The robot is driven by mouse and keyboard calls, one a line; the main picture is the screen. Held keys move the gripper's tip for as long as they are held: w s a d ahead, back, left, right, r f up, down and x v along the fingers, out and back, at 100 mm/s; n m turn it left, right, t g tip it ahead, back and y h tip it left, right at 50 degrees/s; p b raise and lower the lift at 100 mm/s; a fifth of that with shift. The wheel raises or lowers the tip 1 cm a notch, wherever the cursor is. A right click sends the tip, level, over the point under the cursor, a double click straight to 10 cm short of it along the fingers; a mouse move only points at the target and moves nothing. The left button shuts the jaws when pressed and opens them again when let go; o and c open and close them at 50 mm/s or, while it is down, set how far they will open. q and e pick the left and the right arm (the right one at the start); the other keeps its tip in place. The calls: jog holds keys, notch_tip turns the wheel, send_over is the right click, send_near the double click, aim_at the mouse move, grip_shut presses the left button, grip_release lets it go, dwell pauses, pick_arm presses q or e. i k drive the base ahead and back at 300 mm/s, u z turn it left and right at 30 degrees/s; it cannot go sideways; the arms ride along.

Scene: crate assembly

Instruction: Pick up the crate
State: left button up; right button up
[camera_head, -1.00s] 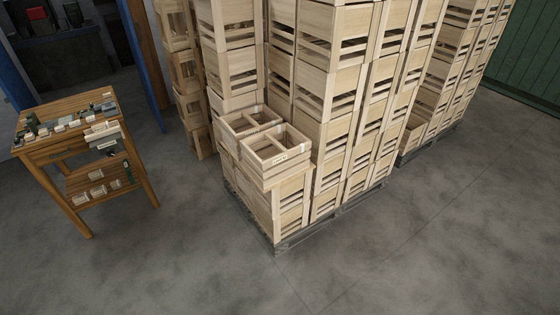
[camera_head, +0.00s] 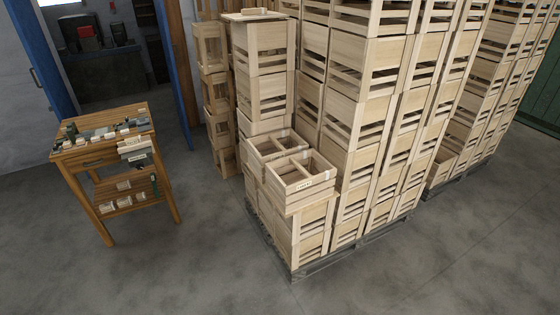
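Wooden crates stand in tall stacks on a dark pallet (camera_head: 305,268). One open divided crate (camera_head: 303,183) sits on top of the low front stack, with a small label on its front side. A second open crate (camera_head: 262,148) sits just behind it to the left. Taller crate stacks (camera_head: 355,110) rise behind and to the right. Neither of my grippers shows in the head view.
A wooden table (camera_head: 85,157) with several small items on its top and lower shelf stands at the left. Blue door frames (camera_head: 172,75) are behind it. Another pallet of crates (camera_head: 475,115) is at the right. The grey floor (camera_head: 190,270) in front is clear.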

aim_at(293, 191)
jog(key=u, duration=0.65)
jog(key=i, duration=1.65)
jog(key=z, duration=0.4)
